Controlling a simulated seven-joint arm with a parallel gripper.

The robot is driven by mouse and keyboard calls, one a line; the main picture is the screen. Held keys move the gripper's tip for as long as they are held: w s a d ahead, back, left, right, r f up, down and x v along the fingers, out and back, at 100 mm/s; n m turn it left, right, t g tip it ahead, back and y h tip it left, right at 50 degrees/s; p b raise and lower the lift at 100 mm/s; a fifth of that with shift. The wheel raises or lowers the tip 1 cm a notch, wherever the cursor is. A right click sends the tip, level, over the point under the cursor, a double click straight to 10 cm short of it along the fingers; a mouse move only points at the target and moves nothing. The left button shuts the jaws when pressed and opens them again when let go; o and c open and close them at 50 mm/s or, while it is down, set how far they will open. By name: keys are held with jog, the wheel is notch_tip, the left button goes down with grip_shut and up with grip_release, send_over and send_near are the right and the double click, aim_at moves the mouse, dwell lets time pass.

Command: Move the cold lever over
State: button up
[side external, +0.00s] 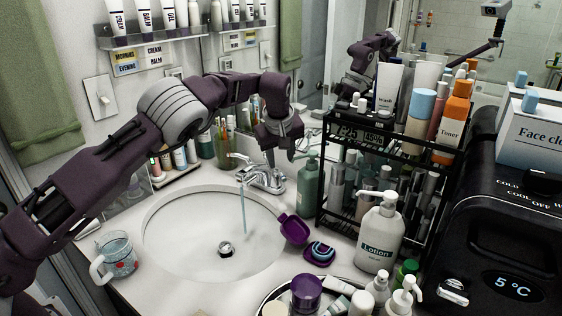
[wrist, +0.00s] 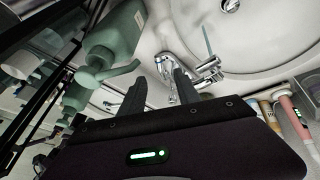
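The chrome faucet (side external: 262,178) stands at the back rim of the sink, and a thin stream of water (side external: 242,210) falls from its spout. In the wrist view the faucet (wrist: 207,70) has a lever on each side. The lever (wrist: 164,63) nearer the green pump bottle appears just beyond the gap between my fingertips. I see no hot or cold marking, so I cannot tell which is cold. My gripper (side external: 282,157) points down above and behind the faucet; it also shows in the wrist view (wrist: 160,78), open and empty. Contact with the lever cannot be told.
A green pump bottle (side external: 308,187) stands close right of the faucet, beside a black wire rack (side external: 322,180) of bottles. A glass of toothbrushes (side external: 227,150) stands behind left. A purple scoop (side external: 292,229) lies on the sink's right rim. The basin (side external: 185,235) is open.

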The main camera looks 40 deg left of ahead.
jog(key=shift+c, duration=0.5)
jog(key=a+n+h, duration=0.1)
jog(key=n, duration=0.1)
jog(key=s+a+n+h, duration=0.1)
jog(key=a+n, duration=0.1)
jog(key=s+a+n+h, duration=0.1)
jog(key=a, duration=0.1)
jog(key=shift+s+a+f+n, duration=0.2)
jog(key=shift+s+f+n, duration=0.05)
jog(key=shift+f+n, duration=0.15)
jog(key=c, duration=0.7)
jog(key=s+a+r+n+h, duration=0.1)
jog(key=n, duration=0.2)
jog(key=s+a+r+n+t+h, duration=0.1)
jog(key=s+a+n, duration=0.1)
jog(key=n, duration=0.2)
jog(key=s+a+r+n+t+h, duration=0.1)
jog(key=s+n+h, duration=0.1)
jog(key=n, duration=0.1)
jog(key=shift+a+n, duration=0.35)
jog(key=shift+n, duration=0.05)
grip_shut()
jog(key=w+d+r+x, duration=0.1)
jog(key=x, duration=1.1)
jog(key=shift+w+d+n, duration=0.25)
jog(key=shift+w+n, duration=0.15)
jog(key=shift+w, duration=0.15)
